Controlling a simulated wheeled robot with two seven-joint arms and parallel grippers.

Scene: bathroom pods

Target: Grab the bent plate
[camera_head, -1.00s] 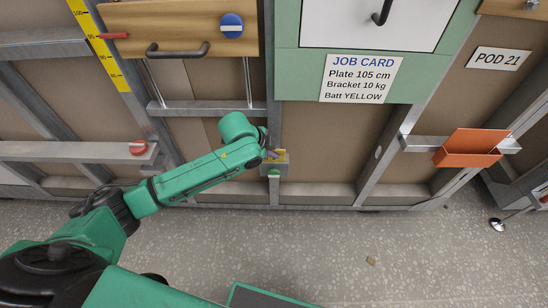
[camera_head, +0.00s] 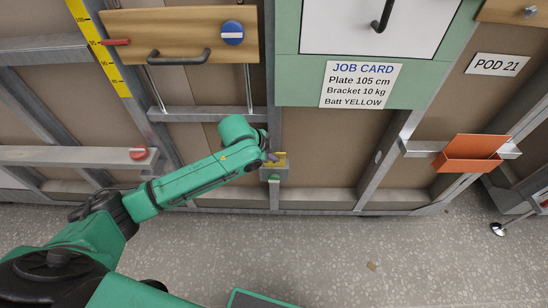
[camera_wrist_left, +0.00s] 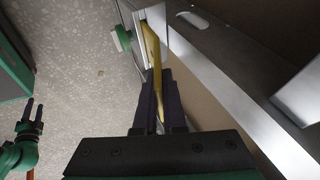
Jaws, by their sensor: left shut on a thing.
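A small yellow plate (camera_head: 281,157) stands at a small grey block on the lower wall frame, in the middle of the head view. My left gripper (camera_head: 270,158) is at its left side. In the left wrist view the yellow plate (camera_wrist_left: 150,48) is a long thin strip seen nearly edge-on, and the dark fingers of my left gripper (camera_wrist_left: 157,90) are shut on its near end. Its far end lies close against the metal frame. Its bend cannot be made out clearly. My right gripper (camera_wrist_left: 32,108) shows small at the left edge of the wrist view, its fingers apart, away from the plate.
The grey block (camera_head: 273,174) with a green knob is fixed on an upright of the metal frame. An orange folded bracket (camera_head: 468,155) sits on a rail at the right. A wooden drawer front (camera_head: 180,35) is above left. The speckled floor (camera_head: 400,250) is mostly clear.

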